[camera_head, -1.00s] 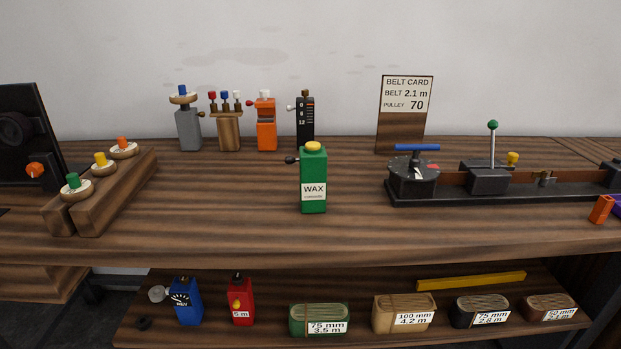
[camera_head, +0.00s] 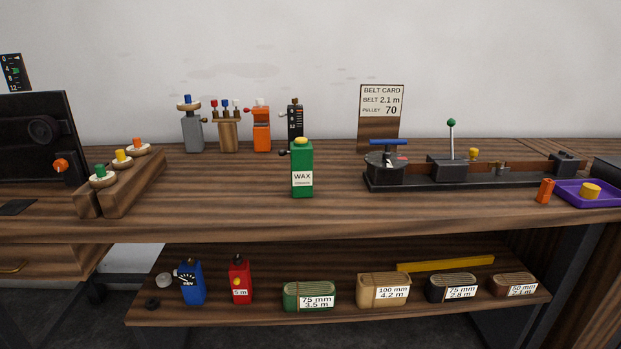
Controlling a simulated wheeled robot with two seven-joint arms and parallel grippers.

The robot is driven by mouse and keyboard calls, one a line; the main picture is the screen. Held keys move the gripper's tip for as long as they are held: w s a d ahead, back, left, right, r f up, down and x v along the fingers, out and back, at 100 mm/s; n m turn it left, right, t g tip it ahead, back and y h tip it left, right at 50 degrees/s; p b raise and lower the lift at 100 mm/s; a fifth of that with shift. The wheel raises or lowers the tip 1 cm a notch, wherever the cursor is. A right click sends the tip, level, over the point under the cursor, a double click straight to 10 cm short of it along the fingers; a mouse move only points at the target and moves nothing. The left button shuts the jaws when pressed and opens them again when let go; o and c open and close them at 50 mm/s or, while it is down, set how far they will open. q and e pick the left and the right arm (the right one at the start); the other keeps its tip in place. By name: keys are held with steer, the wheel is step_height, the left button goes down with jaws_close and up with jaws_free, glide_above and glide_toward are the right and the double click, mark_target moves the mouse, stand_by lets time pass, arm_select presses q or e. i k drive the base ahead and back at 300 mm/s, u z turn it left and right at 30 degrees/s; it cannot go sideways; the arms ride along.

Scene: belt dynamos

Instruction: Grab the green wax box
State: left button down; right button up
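The green wax box (camera_head: 302,160) stands upright near the middle of the wooden table top (camera_head: 240,205). It has a yellow cap on top and a white label reading WAX on its front. A small dark knob shows at its upper left side; I cannot tell whether it belongs to the box or to something behind it. Neither of my grippers is in view.
Behind the box stand a black device (camera_head: 296,118), an orange device (camera_head: 261,130) and a belt card (camera_head: 381,112). A black bench fixture (camera_head: 440,178) lies to the right, a wooden rack with knobs (camera_head: 136,184) to the left. Table around the box's front is clear.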

mark_target(301, 155)
steer(key=z, duration=1.3)
steer(key=i, duration=0.9)
steer(key=u, duration=0.95)
